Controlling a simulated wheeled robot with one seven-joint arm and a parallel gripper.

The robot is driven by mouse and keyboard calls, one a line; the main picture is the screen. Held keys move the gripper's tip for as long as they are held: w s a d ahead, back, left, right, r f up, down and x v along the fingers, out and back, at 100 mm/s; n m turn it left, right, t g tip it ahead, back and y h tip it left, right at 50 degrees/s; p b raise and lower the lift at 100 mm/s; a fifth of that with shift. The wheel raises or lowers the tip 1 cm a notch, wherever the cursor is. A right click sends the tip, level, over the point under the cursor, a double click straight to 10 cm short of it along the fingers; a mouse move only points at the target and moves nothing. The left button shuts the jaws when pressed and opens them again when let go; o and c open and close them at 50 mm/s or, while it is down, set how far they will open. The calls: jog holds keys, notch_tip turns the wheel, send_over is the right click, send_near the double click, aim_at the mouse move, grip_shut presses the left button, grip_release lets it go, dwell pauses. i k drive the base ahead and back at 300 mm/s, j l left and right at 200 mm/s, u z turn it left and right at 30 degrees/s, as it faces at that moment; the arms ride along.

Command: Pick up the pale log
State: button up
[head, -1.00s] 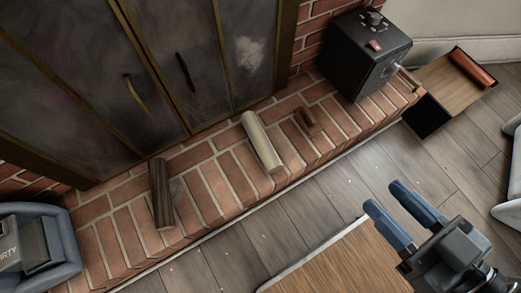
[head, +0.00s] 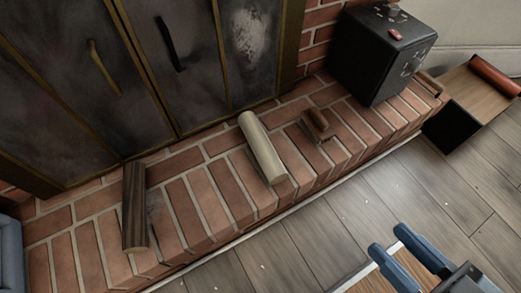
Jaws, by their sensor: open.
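The pale log (head: 263,149) lies on the brick hearth (head: 213,196) in front of the fireplace doors, tilted from upper left to lower right in the picture. My gripper (head: 391,252) is at the lower right, over the floor side, with its two blue fingers apart and nothing between them. It is well away from the pale log, to its lower right. Part of the gripper body is cut off by the picture's edge.
A dark log (head: 135,206) lies left of the pale log. A small brown wooden piece (head: 316,123) lies just right of it. A black box (head: 380,55) stands at the hearth's right end. Wood floor (head: 310,235) lies in front; a wooden-topped piece (head: 360,279) is beside my gripper.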

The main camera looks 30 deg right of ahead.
aim_at(269, 161)
jog(key=j+z, duration=0.4)
jog(key=k+j+z, duration=0.1)
jog(key=j+z, duration=0.25)
jog(key=k+j+z, duration=0.1)
jog(key=j+z, duration=0.3)
